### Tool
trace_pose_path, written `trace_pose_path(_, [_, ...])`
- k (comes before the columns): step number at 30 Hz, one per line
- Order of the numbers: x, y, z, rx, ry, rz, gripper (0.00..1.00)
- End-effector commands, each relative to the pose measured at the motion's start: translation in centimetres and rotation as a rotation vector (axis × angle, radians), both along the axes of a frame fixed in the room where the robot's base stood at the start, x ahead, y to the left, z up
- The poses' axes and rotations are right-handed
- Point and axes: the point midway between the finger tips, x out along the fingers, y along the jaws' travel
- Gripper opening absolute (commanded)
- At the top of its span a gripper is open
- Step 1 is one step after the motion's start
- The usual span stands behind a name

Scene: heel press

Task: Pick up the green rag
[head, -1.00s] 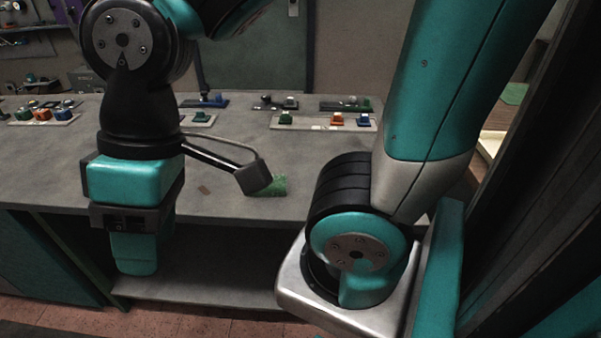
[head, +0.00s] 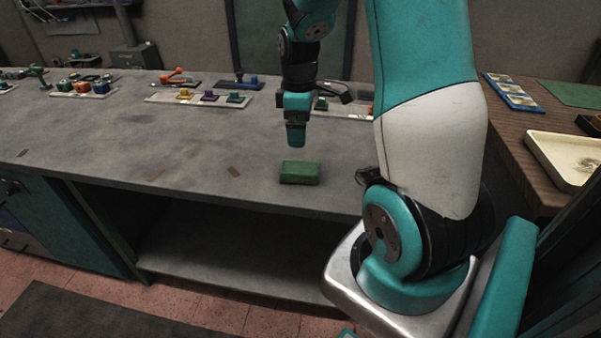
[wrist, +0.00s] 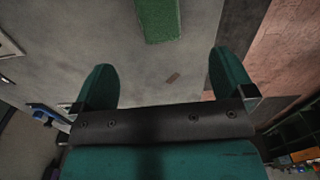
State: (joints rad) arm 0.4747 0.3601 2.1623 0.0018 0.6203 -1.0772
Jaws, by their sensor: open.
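The green rag (head: 300,172) is a folded, block-shaped green cloth lying on the grey workbench (head: 110,135) near its front edge. In the wrist view the rag (wrist: 158,18) shows at the top, cut off by the picture edge, ahead of and between my two fingers. My gripper (head: 296,144) hangs above the bench just behind the rag in the head view, pointing down. In the wrist view my gripper (wrist: 172,78) has its fingers spread wide with nothing between them, apart from the rag.
Boards with coloured knobs and handles (head: 198,97) line the back of the bench. A wooden table (head: 515,140) at the right holds a cream tray (head: 570,158). The bench left of the rag is mostly clear, with small brown scraps (head: 234,172).

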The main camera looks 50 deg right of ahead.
Motion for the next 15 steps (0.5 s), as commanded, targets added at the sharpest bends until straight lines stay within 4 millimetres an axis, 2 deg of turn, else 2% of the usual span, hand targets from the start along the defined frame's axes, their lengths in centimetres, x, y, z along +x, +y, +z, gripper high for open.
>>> trace_pose_path(1, [-0.1, 0.1, -1.4, 0.003, 0.006, 0.0, 1.0])
trace_pose_path(6, [-0.1, 0.1, -5.1, 0.003, 0.004, 0.0, 1.0])
trace_pose_path(9, [0.0, 0.1, -6.6, 0.002, 0.002, 0.0, 1.0])
trace_pose_path(15, [0.0, 0.1, -8.0, 0.001, 0.0, 0.0, 1.0])
